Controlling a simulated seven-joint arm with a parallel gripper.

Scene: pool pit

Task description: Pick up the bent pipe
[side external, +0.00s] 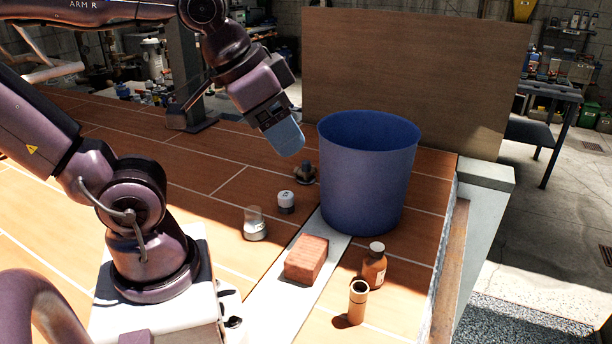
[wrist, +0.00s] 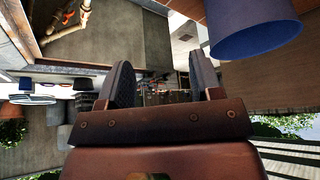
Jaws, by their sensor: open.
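No thing here is clearly recognisable as the bent pipe. A short tan tube (side external: 357,302) with an open top stands upright at the front in the side external view; I see no clear bend in it. A small dark fitting-like object (side external: 304,173) sits left of the blue bin, too small to make out. My gripper (side external: 288,140) hangs in the air above and left of that dark object, apart from everything. In the wrist view my gripper (wrist: 162,80) shows two dark fingers spread apart with nothing between them.
A tall blue bin (side external: 366,190) stands right of my gripper and shows in the wrist view (wrist: 255,35). A red brick (side external: 307,260), a brown bottle (side external: 374,268), a glass jar (side external: 254,226) and a white-capped jar (side external: 286,203) stand nearby. A brown board (side external: 410,75) rises behind.

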